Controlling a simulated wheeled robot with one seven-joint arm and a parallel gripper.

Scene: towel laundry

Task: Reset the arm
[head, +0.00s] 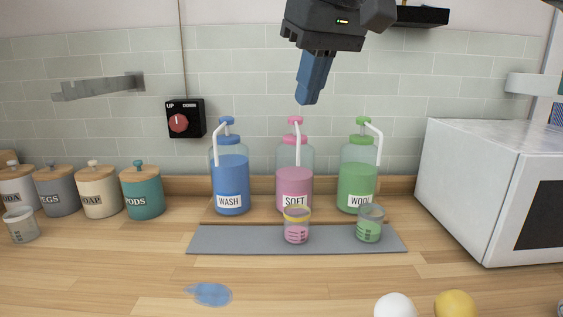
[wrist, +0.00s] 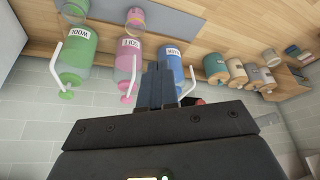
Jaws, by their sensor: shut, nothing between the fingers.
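My gripper (head: 308,97) hangs at the top middle of the head view, its blue fingers pointing down and shut with nothing between them. It is in the air above the pink SOFT bottle (head: 294,185) and touches nothing that I can see. In the wrist view the gripper (wrist: 160,66) also shows its fingers together, overlapping the blue WASH bottle (wrist: 172,62) in the picture. No other part of the scene is in contact with it.
The blue WASH bottle (head: 230,180) and green WOOL bottle (head: 357,183) flank SOFT. Two measuring cups (head: 296,232) (head: 369,230) stand on the grey mat (head: 225,240). A blue puddle (head: 211,293) lies in front. Canisters (head: 142,195) stand left, a white box (head: 480,190) right.

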